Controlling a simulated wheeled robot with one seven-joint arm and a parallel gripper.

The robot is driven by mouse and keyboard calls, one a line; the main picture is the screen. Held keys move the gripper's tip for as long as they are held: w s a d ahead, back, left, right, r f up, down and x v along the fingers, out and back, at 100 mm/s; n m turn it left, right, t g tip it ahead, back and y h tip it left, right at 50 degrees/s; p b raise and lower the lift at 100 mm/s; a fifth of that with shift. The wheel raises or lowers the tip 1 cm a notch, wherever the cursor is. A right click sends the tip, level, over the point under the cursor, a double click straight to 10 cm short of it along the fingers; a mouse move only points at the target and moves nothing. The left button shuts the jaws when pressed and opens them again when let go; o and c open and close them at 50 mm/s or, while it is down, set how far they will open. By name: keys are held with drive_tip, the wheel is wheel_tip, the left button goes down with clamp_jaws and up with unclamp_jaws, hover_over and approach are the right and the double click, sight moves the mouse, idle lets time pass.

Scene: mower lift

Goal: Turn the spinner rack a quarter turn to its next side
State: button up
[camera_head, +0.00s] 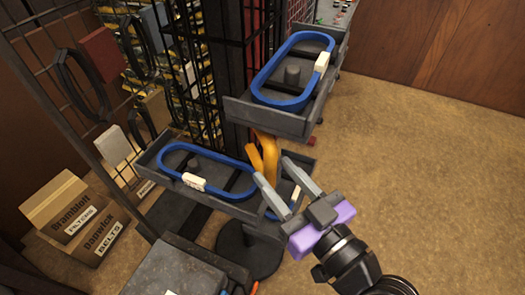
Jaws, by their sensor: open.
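The spinner rack has a dark upright column (216,70) with black wire sides and a round dark base (250,252). Grey trays stick out from it. The upper right tray (240,111) and the lower left tray (152,157) each hold a blue looped belt with a white tag. An orange bar, perhaps a handle (268,146), shows below the upper tray. My gripper (272,168), with grey fingers and a purple body, is open near the orange bar. I cannot tell whether it touches the bar. Another tray (310,166) is partly hidden behind my gripper.
Cardboard boxes (72,218) stand on the floor at left, beside a wire panel hung with belts and boxes. A grey box-like top (172,272) is at the bottom. The brown floor (420,150) at right is clear up to a wooden wall (440,45).

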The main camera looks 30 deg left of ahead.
drive_tip(key=p+x, duration=0.1)
drive_tip(key=x, duration=0.4)
drive_tip(key=shift+w+a, duration=0.25)
drive_tip(key=shift+a, duration=0.05)
drive_tip(key=shift+c, duration=0.2)
clamp_jaws()
idle(1.0)
